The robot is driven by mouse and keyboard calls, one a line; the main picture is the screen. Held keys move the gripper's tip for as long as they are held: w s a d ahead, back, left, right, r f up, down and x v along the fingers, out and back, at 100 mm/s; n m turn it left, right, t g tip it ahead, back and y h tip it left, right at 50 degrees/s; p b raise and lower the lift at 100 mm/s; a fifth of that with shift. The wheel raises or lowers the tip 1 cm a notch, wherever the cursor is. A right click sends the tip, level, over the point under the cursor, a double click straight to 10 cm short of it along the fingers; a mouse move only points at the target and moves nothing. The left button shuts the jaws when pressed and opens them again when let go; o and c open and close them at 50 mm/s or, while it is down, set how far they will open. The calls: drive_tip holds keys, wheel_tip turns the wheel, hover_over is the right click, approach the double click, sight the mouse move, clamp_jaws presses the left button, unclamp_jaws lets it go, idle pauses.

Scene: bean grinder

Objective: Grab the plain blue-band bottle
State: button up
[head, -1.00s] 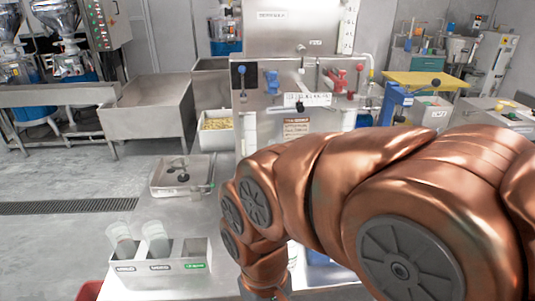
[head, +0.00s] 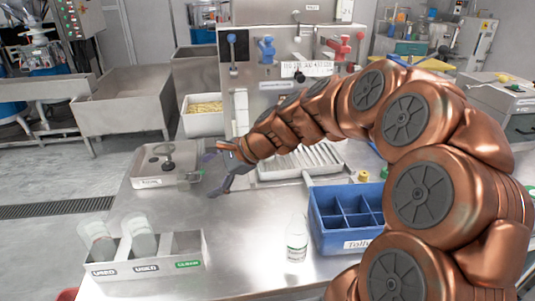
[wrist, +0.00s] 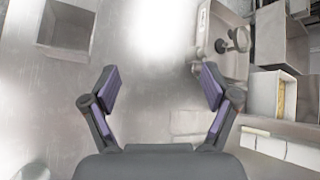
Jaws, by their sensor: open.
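A small translucent white bottle (head: 297,238) with a pale label stands upright on the steel table, left of a blue divided bin; I cannot make out a blue band on it. Two more pale, clear-topped containers, a left one (head: 97,241) and a right one (head: 140,236), stand tilted in a grey labelled rack (head: 150,269). No band shows on them either. My gripper (head: 212,172) is open and empty above the table, beyond and left of the lone bottle. In the wrist view my gripper (wrist: 158,84) has its fingers spread with only bare steel between them.
The blue divided bin (head: 322,228) stands right of the bottle, beside my arm. A shallow steel tray (head: 150,181) lies left of my gripper. The steel machine (head: 262,88) stands behind. The table's middle is clear.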

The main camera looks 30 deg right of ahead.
drive_tip(key=w+d+f+m+t+h+b, duration=0.1)
drive_tip(key=w+d+m+t, duration=0.1)
drive_tip(key=d+m, duration=0.3)
drive_tip(key=w+d+f+m+t+h+b, duration=0.2)
drive_tip(key=d+m, duration=0.3)
drive_tip(key=d, duration=0.8)
drive_tip(key=w+d+f+m+t+h+b, duration=0.1)
drive_tip(key=w+d+m, duration=0.3)
drive_tip(key=d, duration=0.5)
drive_tip(key=shift+w+d+f+m+t+h, duration=0.35)
drive_tip(key=shift+m+t, duration=0.25)
drive_tip(key=shift+m, duration=0.1)
drive_tip(key=shift+w+d+f, duration=0.1)
drive_tip(key=shift+f, duration=0.05)
drive_tip(key=shift+a+b+x, duration=0.15)
drive_tip(key=shift+b+x, duration=0.05)
drive_tip(key=shift+x, duration=1.65)
drive_tip(key=shift+a+b+x, duration=0.1)
drive_tip(key=shift+b+x, duration=0.05)
drive_tip(key=shift+x, duration=1.7)
drive_tip(key=c, duration=1.6)
